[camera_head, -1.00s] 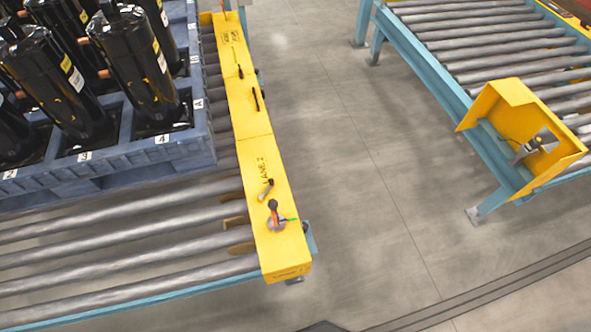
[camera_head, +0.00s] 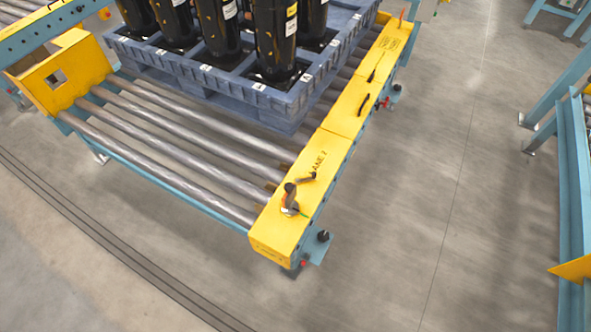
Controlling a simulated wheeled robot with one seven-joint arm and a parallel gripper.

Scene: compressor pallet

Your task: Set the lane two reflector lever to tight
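A yellow lane two rail cover (camera_head: 278,226) runs along the right side of a roller conveyor, with "LANE 2" lettering partly readable on its top. Near its front end stands a small lever with a dark knob (camera_head: 290,188) on a pale round base, with a bit of green beside it. Farther back along the cover are two more dark handles (camera_head: 363,104). My gripper is not in view.
A blue pallet (camera_head: 220,82) with several black compressors (camera_head: 277,40) sits on the rollers (camera_head: 165,148) behind. A yellow guard (camera_head: 88,62) stands at the left. Grey floor (camera_head: 430,170) is open right of the conveyor. A floor track (camera_head: 75,225) crosses the lower left.

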